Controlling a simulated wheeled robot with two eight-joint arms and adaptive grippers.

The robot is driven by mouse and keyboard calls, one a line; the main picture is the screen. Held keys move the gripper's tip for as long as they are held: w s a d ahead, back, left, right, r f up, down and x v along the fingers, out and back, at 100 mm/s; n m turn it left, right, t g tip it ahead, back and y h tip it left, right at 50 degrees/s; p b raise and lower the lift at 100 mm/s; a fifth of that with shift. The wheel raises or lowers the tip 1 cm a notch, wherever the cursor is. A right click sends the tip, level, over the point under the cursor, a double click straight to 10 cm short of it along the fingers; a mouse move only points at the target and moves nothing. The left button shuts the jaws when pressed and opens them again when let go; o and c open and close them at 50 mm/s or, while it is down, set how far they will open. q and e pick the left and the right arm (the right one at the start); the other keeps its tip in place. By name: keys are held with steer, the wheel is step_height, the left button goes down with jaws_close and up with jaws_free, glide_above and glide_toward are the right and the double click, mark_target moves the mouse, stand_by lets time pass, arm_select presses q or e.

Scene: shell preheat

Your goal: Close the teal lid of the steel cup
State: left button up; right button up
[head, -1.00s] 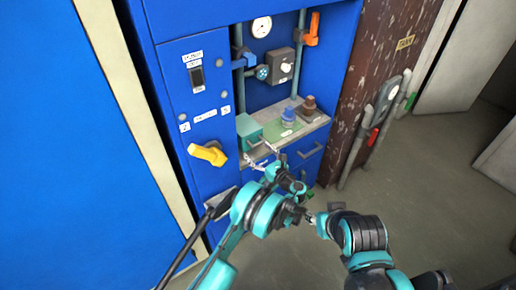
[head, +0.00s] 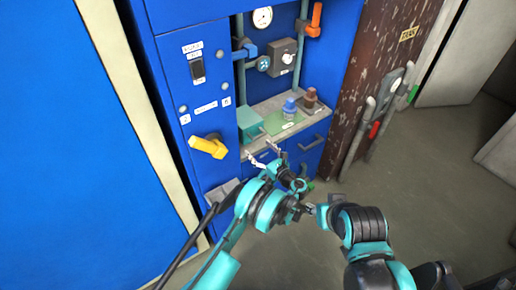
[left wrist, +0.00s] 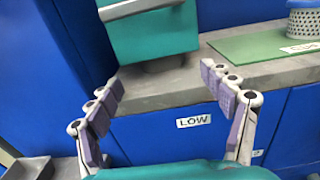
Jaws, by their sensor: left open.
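A teal, box-like body (head: 250,123) stands at the left end of the grey shelf. It shows large in the left wrist view (left wrist: 150,38), with a dark round grey part under it. I cannot tell whether it is the cup's lid, and no plain steel cup shows clearly. My left gripper (head: 263,153) is open and empty in front of the shelf. In the left wrist view its fingers (left wrist: 160,79) are spread just below and in front of the teal body, apart from it. My right gripper (head: 308,209) is small, low and partly hidden.
A green mat (head: 284,131) on the shelf (head: 312,126) bears a perforated grey holder (left wrist: 304,27) with a blue part (head: 290,105). A brown-topped item (head: 309,98) stands right of it. A yellow handle (head: 208,146) juts from the blue panel at left.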

arm_select(q)
steer(key=v, duration=0.6)
steer(key=shift+s+d, duration=0.25)
steer(key=shift+w, duration=0.1)
